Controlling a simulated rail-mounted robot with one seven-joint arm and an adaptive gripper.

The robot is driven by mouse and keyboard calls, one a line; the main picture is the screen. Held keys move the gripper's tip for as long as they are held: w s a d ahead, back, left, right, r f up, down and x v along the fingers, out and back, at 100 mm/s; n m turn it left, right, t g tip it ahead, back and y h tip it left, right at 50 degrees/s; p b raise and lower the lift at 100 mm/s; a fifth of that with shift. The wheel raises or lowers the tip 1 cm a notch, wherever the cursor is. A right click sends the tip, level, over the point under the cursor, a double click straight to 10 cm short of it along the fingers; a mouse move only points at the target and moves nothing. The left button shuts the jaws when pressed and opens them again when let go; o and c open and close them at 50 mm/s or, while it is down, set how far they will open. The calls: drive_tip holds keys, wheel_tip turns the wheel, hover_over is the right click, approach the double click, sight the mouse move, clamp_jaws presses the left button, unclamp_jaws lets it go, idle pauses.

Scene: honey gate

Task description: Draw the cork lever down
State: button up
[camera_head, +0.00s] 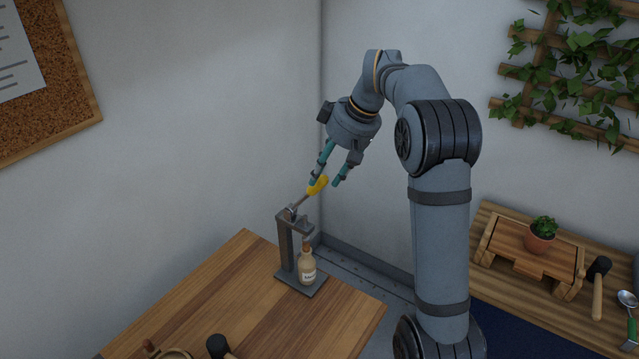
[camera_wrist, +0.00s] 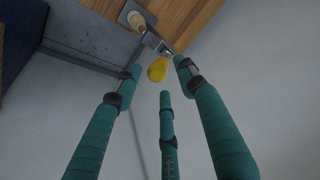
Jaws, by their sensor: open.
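The lever (camera_head: 302,199) is a thin bar on top of a grey press stand (camera_head: 286,246), tilted up to the right and ending in a yellow handle (camera_head: 317,186). A cream bottle (camera_head: 307,268) with a label and a brown top stands upright on the stand's base, below the arm of the press. My gripper (camera_head: 332,182) is open beside and around the yellow handle, its fingers pointing down. In the wrist view the handle (camera_wrist: 158,69) lies between the tips of my three teal fingers (camera_wrist: 158,80). I cannot tell whether any finger touches it.
The press stands near the far corner of a wooden table (camera_head: 240,280). A dark-headed mallet (camera_head: 218,346) lies at its front edge. Walls rise behind. At the right, a bench (camera_head: 490,225) holds a potted plant (camera_head: 541,235) on a wooden tray, another mallet (camera_head: 598,285) and a spoon.

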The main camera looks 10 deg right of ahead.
sight(306, 196)
drive_tip(key=x, duration=0.4)
drive_tip(key=shift+w+d+f, duration=0.1)
drive_tip(key=shift+d+f, duration=0.05)
drive_tip(key=shift+f, duration=0.15)
drive_tip(key=shift+a, duration=0.2)
clamp_jaws()
idle(0.4)
